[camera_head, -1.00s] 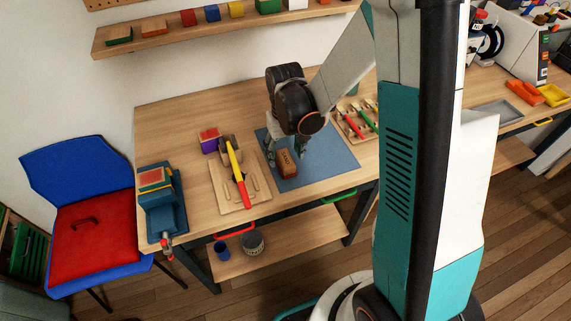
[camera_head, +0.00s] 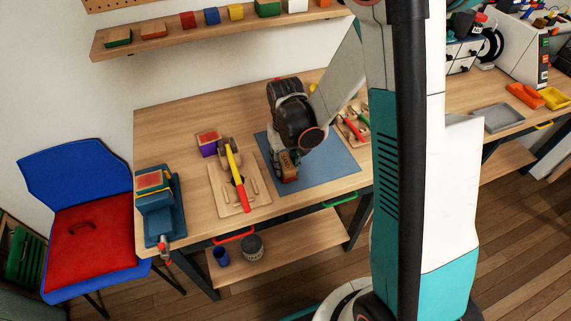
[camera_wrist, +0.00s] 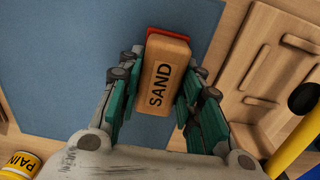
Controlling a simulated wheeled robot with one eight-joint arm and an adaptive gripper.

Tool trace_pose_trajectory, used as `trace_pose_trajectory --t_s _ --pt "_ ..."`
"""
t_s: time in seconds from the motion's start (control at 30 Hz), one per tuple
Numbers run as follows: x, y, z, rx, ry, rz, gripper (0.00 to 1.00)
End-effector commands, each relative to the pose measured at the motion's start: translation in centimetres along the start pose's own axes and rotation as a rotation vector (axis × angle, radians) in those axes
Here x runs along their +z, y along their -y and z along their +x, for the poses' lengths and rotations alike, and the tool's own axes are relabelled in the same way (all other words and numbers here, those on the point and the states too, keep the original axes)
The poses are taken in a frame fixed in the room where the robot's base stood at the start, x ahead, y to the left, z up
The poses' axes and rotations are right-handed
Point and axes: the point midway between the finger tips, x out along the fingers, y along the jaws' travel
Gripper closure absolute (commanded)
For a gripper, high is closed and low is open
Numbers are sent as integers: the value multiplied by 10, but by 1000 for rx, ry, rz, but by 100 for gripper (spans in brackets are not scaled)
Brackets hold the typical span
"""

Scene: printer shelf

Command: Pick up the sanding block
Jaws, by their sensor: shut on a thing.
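The sanding block (camera_wrist: 163,82) is a brown block lettered "SAND" with a red part at its far end in the wrist view. It also shows in the head view (camera_head: 289,163), at the left part of the blue mat (camera_head: 335,165). My gripper (camera_wrist: 160,95) is shut on the block, with its green-padded fingers along both long sides. In the head view my gripper (camera_head: 285,164) points down over the mat and partly hides the block. I cannot tell whether the block touches the mat.
A wooden board (camera_head: 228,202) with a red and yellow hammer (camera_head: 237,177) lies just left of the mat. A purple box (camera_head: 209,143) stands behind it. A blue vise (camera_head: 160,210) sits at the table's left end. A tool rack (camera_head: 354,125) stands right of the mat.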

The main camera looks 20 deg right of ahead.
Motion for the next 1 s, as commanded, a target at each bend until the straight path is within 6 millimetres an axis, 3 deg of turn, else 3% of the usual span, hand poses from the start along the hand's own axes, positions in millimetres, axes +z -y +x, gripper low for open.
trace_pose_trajectory --t_s 0.17,0.37,0.8,1.0 --pt "0 0 -6 0 0 0 92" --pt "1 0 -32 0 0 0 92" --pt "0 0 -148 0 0 0 92" --pt "0 0 -183 0 0 0 92"
